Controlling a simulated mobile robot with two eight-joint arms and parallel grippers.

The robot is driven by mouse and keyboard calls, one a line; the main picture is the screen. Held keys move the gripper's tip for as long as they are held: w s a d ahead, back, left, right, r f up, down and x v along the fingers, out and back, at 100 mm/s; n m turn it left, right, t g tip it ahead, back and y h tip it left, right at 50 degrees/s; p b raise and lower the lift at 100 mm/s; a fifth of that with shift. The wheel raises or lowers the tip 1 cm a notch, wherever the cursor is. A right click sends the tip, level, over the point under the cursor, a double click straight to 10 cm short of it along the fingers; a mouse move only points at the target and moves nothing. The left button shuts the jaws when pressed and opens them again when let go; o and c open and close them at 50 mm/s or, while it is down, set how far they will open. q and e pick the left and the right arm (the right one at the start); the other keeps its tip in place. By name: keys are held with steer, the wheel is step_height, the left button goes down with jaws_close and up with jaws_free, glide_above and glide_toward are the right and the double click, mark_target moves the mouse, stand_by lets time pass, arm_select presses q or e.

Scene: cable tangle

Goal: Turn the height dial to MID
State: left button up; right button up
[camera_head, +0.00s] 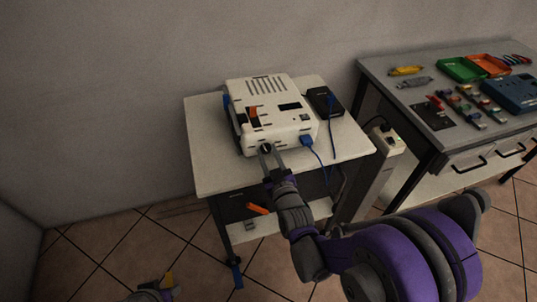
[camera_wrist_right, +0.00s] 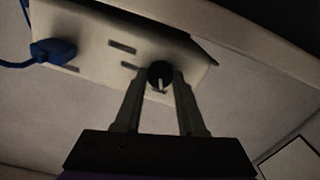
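The height dial (camera_wrist_right: 159,75) is a round black knob with a light pointer line on the front face of a white device (camera_head: 265,95). In the right wrist view the dial lies between the fingertips of my right gripper (camera_wrist_right: 160,82). The fingers stand on either side of it; whether they touch it I cannot tell. In the head view my right gripper (camera_head: 270,152) reaches the front left of the device. The dial's labels cannot be read. A small part of my left gripper (camera_head: 160,288) shows at the bottom edge, its fingers unclear.
The device stands on a white table (camera_head: 345,145). A blue plug (camera_head: 307,141) is in its front, right of the dial, and a black box (camera_head: 325,101) sits beside it. A grey workbench (camera_head: 385,75) with tools and trays stands at right.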

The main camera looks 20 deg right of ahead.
jaws_close()
steer(key=shift+m, duration=1.3)
steer(key=o, duration=0.7)
jaws_free()
steer(key=s, duration=1.1)
steer(key=shift+d+b, duration=0.15)
steer(key=shift+b, duration=0.15)
steer(key=shift+w, duration=0.1)
